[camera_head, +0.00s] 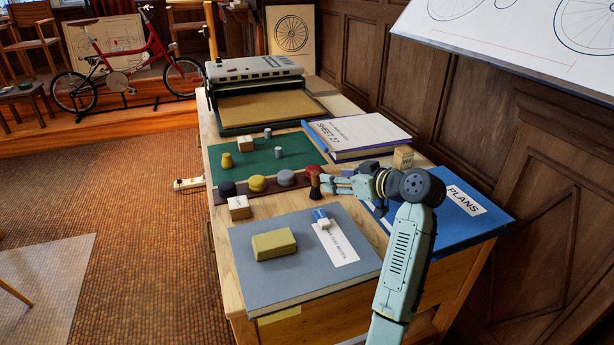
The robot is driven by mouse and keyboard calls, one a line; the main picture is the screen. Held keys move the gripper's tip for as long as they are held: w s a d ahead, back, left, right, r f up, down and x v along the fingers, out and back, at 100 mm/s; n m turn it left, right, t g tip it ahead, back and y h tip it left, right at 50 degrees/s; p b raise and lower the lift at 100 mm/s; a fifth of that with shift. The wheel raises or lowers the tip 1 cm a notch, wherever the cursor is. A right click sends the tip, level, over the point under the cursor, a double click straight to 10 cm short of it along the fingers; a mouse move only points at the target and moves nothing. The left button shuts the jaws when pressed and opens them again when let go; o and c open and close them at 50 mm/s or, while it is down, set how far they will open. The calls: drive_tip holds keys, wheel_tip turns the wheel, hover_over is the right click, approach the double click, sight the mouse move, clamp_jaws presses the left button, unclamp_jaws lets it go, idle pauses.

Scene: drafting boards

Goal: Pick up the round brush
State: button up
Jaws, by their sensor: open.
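The round brush (315,187) appears to be the small upright thing with a brown top and a dark, wider lower part. It stands on the wooden desk (215,200), just in front of a dark red round knob-like thing. My gripper (329,184) reaches in from the right, low over the desk, with its fingers pointing left at the brush. The gripper is open. The fingertips are right beside the brush; at this size I cannot tell whether they touch it or stand around it.
A brown strip holds several round knobs (257,183) left of the brush. A small labelled block (239,207) stands nearby. In front lies a grey-blue board (262,282) with a yellow block (274,244) and a blue-white item (321,217). Blue plans (483,222) lie under my arm.

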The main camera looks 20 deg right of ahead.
sight(316, 173)
drive_tip(key=shift+d, duration=0.25)
drive_tip(key=p+x, duration=0.4)
drive_tip(key=x, duration=0.5)
drive_tip(key=shift+w+f, duration=0.15)
drive_tip(key=shift+w, duration=0.05)
drive_tip(key=shift+w+a+f, duration=0.25)
drive_tip(key=shift+w+f, duration=0.1)
drive_tip(key=shift+w, duration=0.1)
drive_tip(key=shift+c, duration=0.5)
clamp_jaws()
